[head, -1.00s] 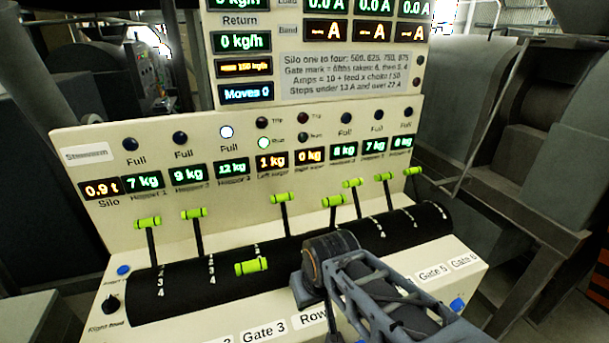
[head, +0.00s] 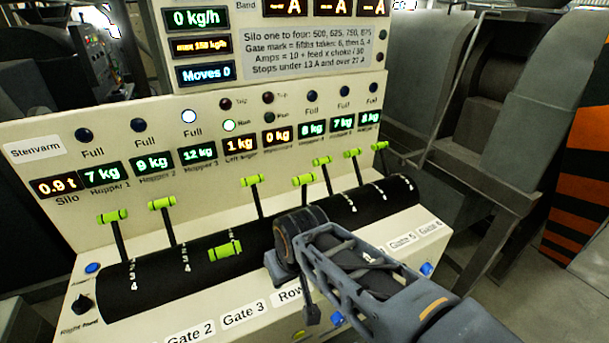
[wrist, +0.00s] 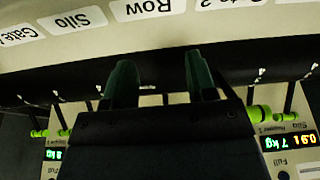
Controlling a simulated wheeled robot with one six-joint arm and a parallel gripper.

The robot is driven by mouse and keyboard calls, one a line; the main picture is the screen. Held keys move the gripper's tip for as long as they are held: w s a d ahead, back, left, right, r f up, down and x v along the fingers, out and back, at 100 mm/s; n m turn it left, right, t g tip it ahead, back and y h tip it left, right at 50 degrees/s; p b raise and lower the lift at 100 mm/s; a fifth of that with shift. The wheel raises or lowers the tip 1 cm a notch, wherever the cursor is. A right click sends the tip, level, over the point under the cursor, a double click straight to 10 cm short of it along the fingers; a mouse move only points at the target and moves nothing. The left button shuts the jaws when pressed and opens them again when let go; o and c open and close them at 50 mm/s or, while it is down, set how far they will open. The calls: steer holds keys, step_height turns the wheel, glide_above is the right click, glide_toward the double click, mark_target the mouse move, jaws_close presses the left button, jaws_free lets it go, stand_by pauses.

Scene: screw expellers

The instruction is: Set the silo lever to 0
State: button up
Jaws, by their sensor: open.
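A row of levers with green handles stands on a black drum on the control panel. By the order of the front labels, the silo lever (head: 304,181) seems to be the fifth from the left, just behind my wrist. It leans back, and its lower stem and scale marks are hidden by my arm. The Silo label (wrist: 78,20) shows in the wrist view, left of the Row label (wrist: 148,8). My gripper (wrist: 160,72) is open with nothing between its fingers, in front of the drum. In the head view its fingers are mostly hidden behind my wrist.
Neighbouring levers stand close, with the row lever (head: 253,182) to the left and another lever (head: 321,161) to the right. One lever (head: 225,250) is pulled far forward. Displays and lamps (head: 188,116) line the panel behind. A grey machine (head: 480,150) stands to the right.

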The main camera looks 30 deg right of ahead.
stand_by(0.3)
step_height(320, 180, up, 14)
steer(key=m+g+p, duration=0.2)
steer(key=m+p, duration=0.3)
steer(key=m, duration=0.5)
glide_above(303, 176)
steer(key=a, duration=0.1)
steer(key=shift+s+a+f, duration=0.15)
steer(key=shift+s+f, duration=0.05)
steer(key=shift+s, duration=0.25)
step_height(303, 176, up, 8)
steer(key=w+d+m, duration=0.1)
steer(key=d+m, duration=0.1)
steer(key=m, duration=0.5)
steer(key=shift+m+g, duration=0.6)
steer(key=shift+m, duration=0.2)
steer(key=f, duration=0.9)
steer(key=f+b, duration=0.1)
steer(key=f, duration=0.3)
steer(key=shift+a+f, duration=0.4)
